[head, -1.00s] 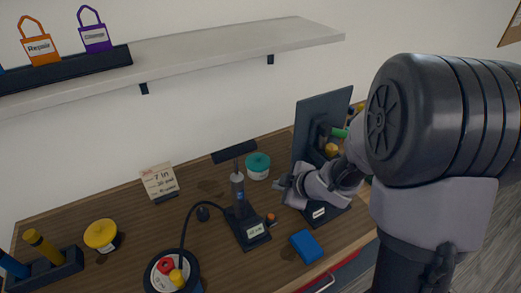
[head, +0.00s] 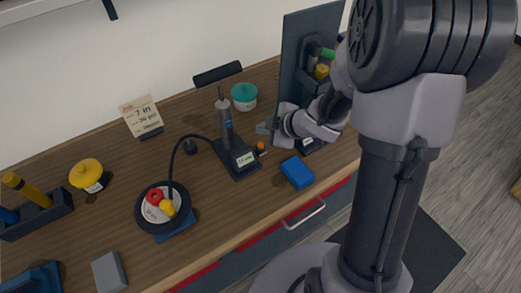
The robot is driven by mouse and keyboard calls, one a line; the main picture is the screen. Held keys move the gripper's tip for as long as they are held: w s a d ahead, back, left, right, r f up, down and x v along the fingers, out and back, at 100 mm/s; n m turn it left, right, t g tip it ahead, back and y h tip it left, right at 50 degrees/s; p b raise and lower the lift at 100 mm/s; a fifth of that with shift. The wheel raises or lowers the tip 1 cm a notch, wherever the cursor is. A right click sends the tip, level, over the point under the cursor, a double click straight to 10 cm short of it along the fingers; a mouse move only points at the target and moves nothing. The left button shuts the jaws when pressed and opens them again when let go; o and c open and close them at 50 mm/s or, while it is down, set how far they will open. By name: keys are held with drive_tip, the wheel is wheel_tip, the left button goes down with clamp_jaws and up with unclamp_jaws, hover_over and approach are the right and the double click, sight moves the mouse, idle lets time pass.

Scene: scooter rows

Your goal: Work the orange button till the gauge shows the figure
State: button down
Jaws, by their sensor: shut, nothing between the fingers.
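The orange button (head: 261,147) sits at the right side of a dark pump-like device (head: 229,147) on the wooden bench. The gauge (head: 245,159) is a pale display on the device's front; its figure is too small to read. A card (head: 141,115) behind and to the left carries several lines, seemingly "7 in" and "26 psi", not sure. My gripper (head: 266,130) is shut and empty. In the picture it is just above and right of the orange button, apparently apart from it.
A black hose runs from the device to a small wheel (head: 144,222) holding red and yellow pieces. A blue block (head: 297,172) lies right of the device. A teal tub (head: 244,96) and a dark upright panel (head: 294,60) stand behind.

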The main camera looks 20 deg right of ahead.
sight(263, 146)
wheel_tip(263, 146, down, 4)
drive_tip(key=b, duration=0.2)
drive_tip(key=shift+b, duration=0.35)
drive_tip(key=shift+f, duration=0.15)
idle(1.4)
drive_tip(key=shift+f, duration=0.25)
drive_tip(key=shift+f+b, duration=0.5)
drive_tip(key=shift+b, duration=0.15)
idle(0.4)
drive_tip(key=shift+r, duration=0.1)
idle(1.8)
drive_tip(key=shift+r+p, duration=0.8)
drive_tip(key=shift+p, duration=0.15)
drive_tip(key=shift+r, duration=0.1)
wheel_tip(263, 146, up, 5)
drive_tip(key=p, duration=0.5)
